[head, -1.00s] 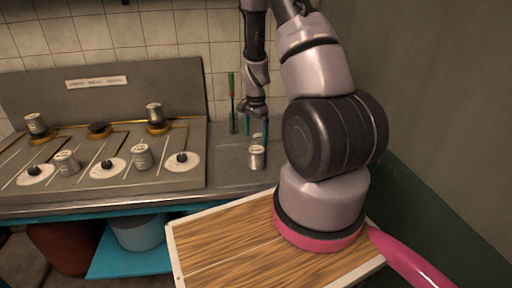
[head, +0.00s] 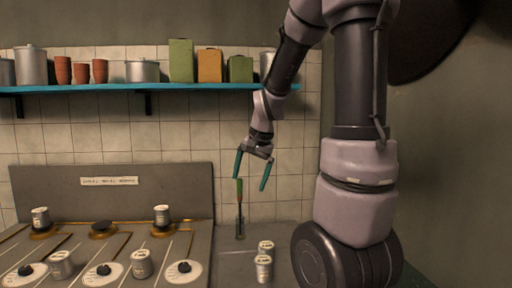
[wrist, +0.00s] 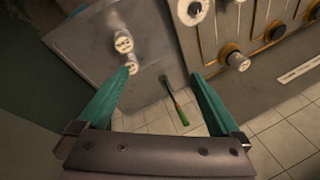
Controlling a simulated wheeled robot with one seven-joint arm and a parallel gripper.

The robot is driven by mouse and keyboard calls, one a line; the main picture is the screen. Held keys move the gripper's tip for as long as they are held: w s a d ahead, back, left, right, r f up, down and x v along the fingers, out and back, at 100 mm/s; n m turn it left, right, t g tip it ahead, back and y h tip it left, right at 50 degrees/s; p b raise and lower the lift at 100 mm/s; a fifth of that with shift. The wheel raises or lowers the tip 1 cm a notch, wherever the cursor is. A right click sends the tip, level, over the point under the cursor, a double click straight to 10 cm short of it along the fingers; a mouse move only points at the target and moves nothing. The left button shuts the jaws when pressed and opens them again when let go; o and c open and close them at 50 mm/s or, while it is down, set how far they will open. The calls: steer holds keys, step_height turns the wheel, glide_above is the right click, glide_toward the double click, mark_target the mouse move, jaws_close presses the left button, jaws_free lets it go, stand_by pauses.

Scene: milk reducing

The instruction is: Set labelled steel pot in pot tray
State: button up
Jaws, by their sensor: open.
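Two small labelled steel pots stand close together on the bare metal counter right of the stove: a farther one (head: 266,247) and a nearer one (head: 263,268). Their labels are too small to read. In the wrist view the same two pots (wrist: 123,42) (wrist: 132,68) show upper left, one by the left fingertip in the picture. My gripper (head: 251,180) is open and empty, raised above the counter behind the pots, its teal fingers pointing down. The wrist view shows nothing between its fingers (wrist: 163,80) at grip height. I cannot make out a separate pot tray.
A blue shelf (head: 190,88) with jars, cups and canisters runs along the back wall.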

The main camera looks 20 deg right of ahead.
steer(key=s+a+r+n+t, duration=0.1)
steer(key=s+a+r+n, duration=0.1)
steer(key=s+r, duration=0.4)
steer(key=s+a+r+n+t, duration=0.2)
steer(key=s+r, duration=0.4)
steer(key=s, duration=0.3)
steer(key=shift+s+a+n+y, duration=0.15)
steer(key=shift+a+n+y, duration=0.15)
steer(key=shift+n, duration=0.1)
